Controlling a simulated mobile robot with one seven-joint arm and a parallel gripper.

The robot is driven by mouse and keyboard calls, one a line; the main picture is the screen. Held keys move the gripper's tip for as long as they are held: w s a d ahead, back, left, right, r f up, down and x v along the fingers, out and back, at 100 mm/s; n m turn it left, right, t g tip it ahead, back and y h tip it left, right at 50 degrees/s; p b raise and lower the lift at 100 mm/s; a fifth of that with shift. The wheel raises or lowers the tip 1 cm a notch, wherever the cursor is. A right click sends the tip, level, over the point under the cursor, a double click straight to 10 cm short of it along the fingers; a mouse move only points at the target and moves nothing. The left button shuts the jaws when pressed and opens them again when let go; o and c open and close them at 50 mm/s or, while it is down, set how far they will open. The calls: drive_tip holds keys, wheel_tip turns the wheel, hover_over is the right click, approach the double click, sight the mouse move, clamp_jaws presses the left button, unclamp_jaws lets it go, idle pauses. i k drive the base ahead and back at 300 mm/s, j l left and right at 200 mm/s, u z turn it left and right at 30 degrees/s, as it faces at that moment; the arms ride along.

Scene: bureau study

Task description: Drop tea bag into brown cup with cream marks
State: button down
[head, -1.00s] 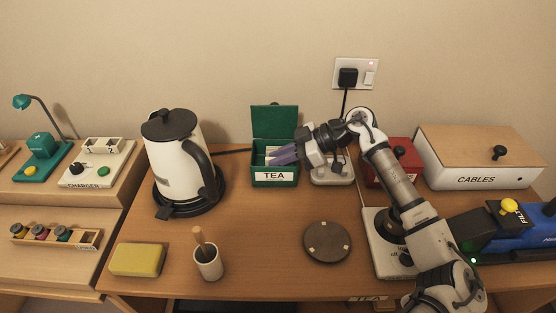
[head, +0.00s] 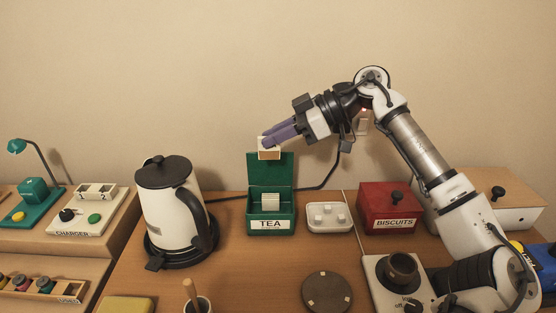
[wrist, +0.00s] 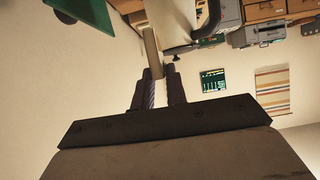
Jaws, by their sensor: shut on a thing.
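My gripper (head: 268,140), with purple fingers, is shut on a small cream-and-brown tea bag (head: 269,153). It holds the bag in the air just above the raised lid of the green tea box. In the wrist view the tea bag (wrist: 152,50) shows edge-on between the fingertips. The green box marked TEA (head: 284,225) stands open, with pale tea bags (head: 270,201) inside.
A white kettle (head: 171,208) stands left of the tea box. A white tray (head: 327,218) and red biscuit box (head: 391,205) stand to its right. A white pot (head: 198,304) holds a wooden handle.

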sight(398, 269)
drive_tip(key=k, duration=1.5)
